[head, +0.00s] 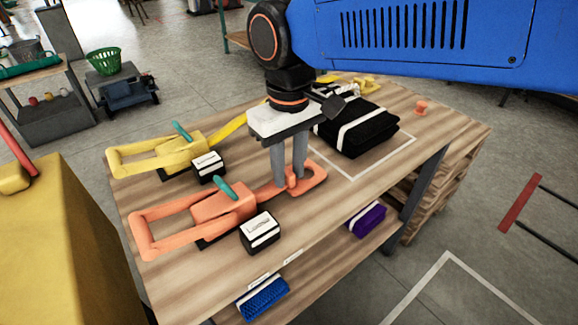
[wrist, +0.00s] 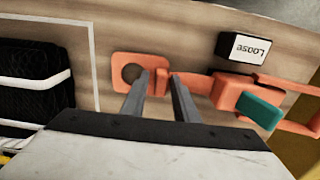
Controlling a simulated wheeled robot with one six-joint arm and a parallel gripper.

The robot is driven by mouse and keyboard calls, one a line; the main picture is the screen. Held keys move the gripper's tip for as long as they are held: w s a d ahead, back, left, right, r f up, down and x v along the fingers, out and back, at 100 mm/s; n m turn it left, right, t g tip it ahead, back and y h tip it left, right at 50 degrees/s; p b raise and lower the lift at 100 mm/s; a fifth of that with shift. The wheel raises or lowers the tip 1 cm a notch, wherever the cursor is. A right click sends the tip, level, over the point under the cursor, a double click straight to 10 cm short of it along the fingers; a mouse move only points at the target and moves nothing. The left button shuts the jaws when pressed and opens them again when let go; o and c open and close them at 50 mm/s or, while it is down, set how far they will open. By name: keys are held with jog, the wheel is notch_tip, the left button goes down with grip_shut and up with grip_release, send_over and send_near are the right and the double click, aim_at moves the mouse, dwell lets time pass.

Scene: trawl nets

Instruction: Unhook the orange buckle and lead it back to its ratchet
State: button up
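The orange buckle (head: 314,174) lies flat on the wooden table, a plate with a round hole and a small upright tab (wrist: 162,83). A short orange strap (head: 268,191) joins it to the orange ratchet (head: 222,204), which has a teal lever (head: 224,188) and a long loop handle. My gripper (head: 289,174) points down at the buckle. In the wrist view its fingers (wrist: 160,78) stand on both sides of the tab, with slight gaps showing. The buckle's hole is left of the fingers there and looks empty.
A small orange peg (head: 421,107) stands alone near the table's far right. A black bundle with white bands (head: 357,130) lies behind my gripper. A yellow ratchet (head: 174,152) and strap run behind. A box labelled "Loose" (head: 260,231) stands before the orange ratchet.

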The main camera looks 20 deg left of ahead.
jog(key=shift+o, duration=0.3)
notch_tip(320, 180, up, 17)
jog(key=shift+r, duration=0.2)
dwell(0.4)
jog(key=w+d+f+m+t, duration=0.1)
jog(key=w+d+f+m, duration=0.15)
jog(key=d, duration=0.65)
jog(key=w+d+f+m+y, duration=0.1)
jog(key=w+d+f+m, duration=0.15)
jog(key=d, duration=0.75)
jog(key=w+d+f+m+t, duration=0.1)
jog(key=w+d+f, duration=0.3)
jog(key=d, duration=0.5)
jog(key=s+d+f+m+t, duration=0.1)
jog(key=s+d+f+m, duration=0.1)
jog(key=d+f, duration=0.3)
jog(key=s+d+f+m+t, duration=0.1)
jog(key=s+d+f, duration=0.3)
jog(key=d, duration=0.4)
jog(key=s+d+f+m+h, duration=0.1)
jog(key=s+d+f+m, duration=0.2)
jog(key=d+f, duration=0.3)
jog(key=shift+d+f+m+t, duration=0.3)
jog(key=shift+d+f+t, duration=0.1)
jog(key=shift+d, duration=0.2)
